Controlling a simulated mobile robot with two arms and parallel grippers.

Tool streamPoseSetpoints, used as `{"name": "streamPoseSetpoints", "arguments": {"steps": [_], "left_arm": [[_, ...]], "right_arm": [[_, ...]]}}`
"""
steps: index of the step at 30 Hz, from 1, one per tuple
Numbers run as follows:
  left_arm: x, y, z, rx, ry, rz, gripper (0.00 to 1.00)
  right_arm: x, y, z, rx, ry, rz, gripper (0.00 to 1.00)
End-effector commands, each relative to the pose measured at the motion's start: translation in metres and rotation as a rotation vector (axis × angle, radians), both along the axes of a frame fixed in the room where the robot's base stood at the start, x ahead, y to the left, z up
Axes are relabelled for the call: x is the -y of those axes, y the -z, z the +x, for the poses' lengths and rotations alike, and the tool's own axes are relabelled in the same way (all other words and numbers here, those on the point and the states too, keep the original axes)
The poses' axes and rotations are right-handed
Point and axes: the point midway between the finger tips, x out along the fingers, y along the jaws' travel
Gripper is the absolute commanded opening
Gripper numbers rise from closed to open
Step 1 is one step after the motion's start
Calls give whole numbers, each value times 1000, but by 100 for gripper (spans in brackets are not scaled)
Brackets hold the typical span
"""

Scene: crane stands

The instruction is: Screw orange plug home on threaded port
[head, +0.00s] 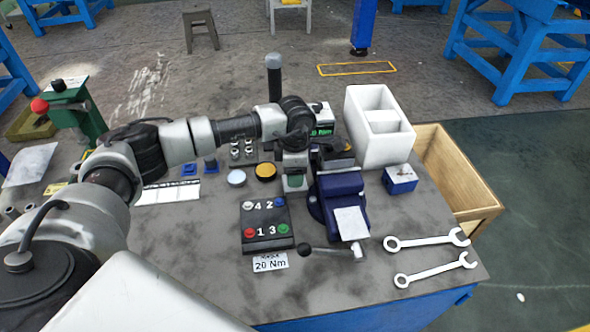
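My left arm reaches in from the left, and its gripper (296,163) points down beside the blue vise (338,190). The fingertips are too small and overlapped to tell whether they are open or shut. A grey block with a green round mark (295,182) shows just below the gripper; I cannot tell what it is. A round orange-yellow piece with a dark rim (265,171) lies on the table left of the gripper, apart from it. I cannot tell whether it is the plug. No threaded port can be made out. My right gripper is out of view.
A black plate with numbered coloured knobs (266,223) and a "20 Nm" label (270,262) lie in front. The vise handle (333,250) sticks out leftward. Two wrenches (430,258) lie at right. A white divided box (380,125) stands behind. A pale disc (236,177) lies left.

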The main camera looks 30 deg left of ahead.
Motion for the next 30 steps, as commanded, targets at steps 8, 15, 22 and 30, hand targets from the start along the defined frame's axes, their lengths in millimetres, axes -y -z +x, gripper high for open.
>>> {"name": "streamPoseSetpoints", "arguments": {"steps": [8,15,22,30], "left_arm": [[0,0,0,0,1,0,13],[0,3,1,3,108,1,0],[0,2,1,2,407,0,0],[0,0,0,1,454,0,0]], "right_arm": [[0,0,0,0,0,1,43],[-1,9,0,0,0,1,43],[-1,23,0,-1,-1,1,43],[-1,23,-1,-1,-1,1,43]]}}
